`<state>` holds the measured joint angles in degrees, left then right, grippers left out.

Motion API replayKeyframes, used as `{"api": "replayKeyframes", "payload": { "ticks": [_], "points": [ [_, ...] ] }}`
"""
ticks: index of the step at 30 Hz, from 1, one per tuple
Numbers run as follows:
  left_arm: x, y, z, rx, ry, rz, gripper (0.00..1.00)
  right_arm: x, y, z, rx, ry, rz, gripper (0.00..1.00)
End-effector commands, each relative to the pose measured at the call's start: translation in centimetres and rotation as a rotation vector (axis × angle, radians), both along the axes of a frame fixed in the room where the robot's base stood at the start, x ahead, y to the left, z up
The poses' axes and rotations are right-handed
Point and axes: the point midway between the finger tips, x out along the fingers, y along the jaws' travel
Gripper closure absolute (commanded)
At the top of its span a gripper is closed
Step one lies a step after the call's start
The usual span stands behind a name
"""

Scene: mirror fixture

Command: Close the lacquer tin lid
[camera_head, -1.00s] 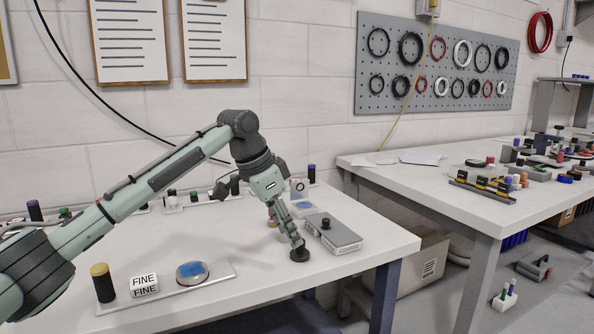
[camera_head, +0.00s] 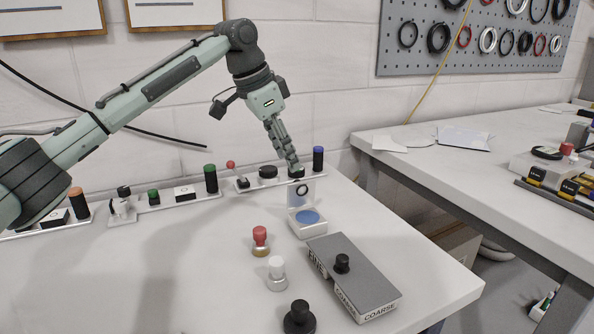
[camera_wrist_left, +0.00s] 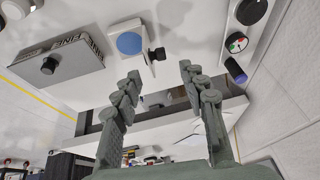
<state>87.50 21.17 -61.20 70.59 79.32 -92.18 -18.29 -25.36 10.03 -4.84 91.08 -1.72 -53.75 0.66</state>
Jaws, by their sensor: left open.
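I take the small white box with a blue disc inside (camera_head: 307,221) to be the lacquer tin; it stands near the back of the bench. Its pale lid (camera_head: 301,191) stands upright at the tin's back edge and bears a black knob. The left wrist view shows the tin (camera_wrist_left: 112,40) and the dark knob (camera_wrist_left: 156,54) on its raised lid. My left gripper (camera_head: 294,171) is just behind and above the lid. In the left wrist view its fingers (camera_wrist_left: 160,71) are spread, with nothing between them. Whether it touches the lid is unclear. My right gripper is not in view.
A grey-topped block (camera_head: 360,275) with a black knob stands in front of the tin. Red-knobbed (camera_head: 260,240), white-knobbed (camera_head: 277,272) and black-knobbed (camera_head: 299,318) pieces stand near it. A row of fittings, including a blue cylinder (camera_head: 318,159), lines the wall. The bench's middle left is clear.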

Motion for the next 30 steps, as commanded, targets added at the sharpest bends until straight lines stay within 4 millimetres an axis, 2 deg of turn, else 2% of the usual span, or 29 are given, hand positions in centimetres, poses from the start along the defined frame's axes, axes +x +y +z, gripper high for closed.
{"api": "replayKeyframes", "payload": {
  "ticks": [6, 12, 16, 23, 25, 30],
  "points": [
    [0.8, -1.1, -3.4, 0.002, 0.004, -0.001, 0.58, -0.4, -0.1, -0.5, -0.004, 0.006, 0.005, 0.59],
    [1.5, -1.8, -5.7, 0.000, 0.002, 0.001, 0.58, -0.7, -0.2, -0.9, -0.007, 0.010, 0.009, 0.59],
    [1.7, -2.1, -6.4, 0.000, 0.002, 0.001, 0.58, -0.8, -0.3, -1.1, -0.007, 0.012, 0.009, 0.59],
    [1.7, -2.1, -6.5, 0.000, 0.000, 0.001, 0.58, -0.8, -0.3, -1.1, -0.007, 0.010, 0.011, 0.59],
    [1.7, -2.1, -6.5, 0.000, 0.000, 0.001, 0.63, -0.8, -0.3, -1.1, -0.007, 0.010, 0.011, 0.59],
    [1.7, -2.1, -6.5, 0.000, 0.000, 0.001, 0.84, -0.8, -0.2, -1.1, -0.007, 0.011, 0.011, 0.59]
  ]
}}
